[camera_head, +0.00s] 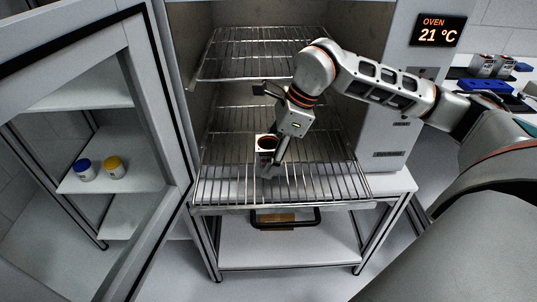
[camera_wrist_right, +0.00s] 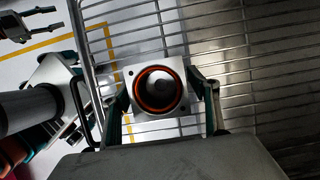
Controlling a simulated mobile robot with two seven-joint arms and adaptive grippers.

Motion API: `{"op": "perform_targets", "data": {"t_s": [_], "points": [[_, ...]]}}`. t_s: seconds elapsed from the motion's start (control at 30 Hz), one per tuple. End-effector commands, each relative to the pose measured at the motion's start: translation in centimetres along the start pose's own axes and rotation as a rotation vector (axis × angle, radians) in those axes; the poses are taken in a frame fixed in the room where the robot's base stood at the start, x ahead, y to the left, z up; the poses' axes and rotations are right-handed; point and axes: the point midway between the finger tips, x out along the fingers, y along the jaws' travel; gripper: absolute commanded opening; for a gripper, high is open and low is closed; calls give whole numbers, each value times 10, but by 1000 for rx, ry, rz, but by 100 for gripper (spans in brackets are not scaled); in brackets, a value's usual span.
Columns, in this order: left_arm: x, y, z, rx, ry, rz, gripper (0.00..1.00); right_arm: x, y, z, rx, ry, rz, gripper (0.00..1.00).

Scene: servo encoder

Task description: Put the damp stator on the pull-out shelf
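The stator (camera_head: 266,152) is a small pale square block with a round dark bore ringed in orange. It appears upright on the pulled-out wire shelf (camera_head: 330,182) of the oven; its underside is hidden. My right gripper (camera_head: 264,133) is over it with fingers spread wide, one on each side. In the right wrist view the stator (camera_wrist_right: 135,75) sits between the fingers, with a gap at the right finger; contact at the left finger is unclear. What looks like my left gripper (camera_wrist_right: 50,20) shows at the top left of that view, open and empty.
Another wire shelf (camera_head: 265,48) is above inside the oven. The open oven door (camera_head: 165,130) stands at left, beside a cabinet with a blue-lidded jar (camera_head: 84,170) and a yellow-lidded jar (camera_head: 114,167). More parts (camera_head: 482,66) stand on the right bench. The shelf's front right is clear.

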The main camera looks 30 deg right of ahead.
Motion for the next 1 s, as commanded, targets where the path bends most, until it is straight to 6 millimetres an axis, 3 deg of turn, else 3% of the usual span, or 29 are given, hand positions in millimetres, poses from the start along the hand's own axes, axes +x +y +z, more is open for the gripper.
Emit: {"op": "perform_targets", "data": {"t_s": [0.37, 0.8, 1.0], "points": [[0, 0, -1, 0, 1, 0, 40, -7, -1, 2, -1, -1, -2, 59], [-4, -1, -12, -8, 12, 2, 40, -90, -1, 3, -2, -4, -7, 59], [-7, 0, -16, -14, 18, 5, 40, -116, 0, 2, -1, -2, -3, 59]]}}
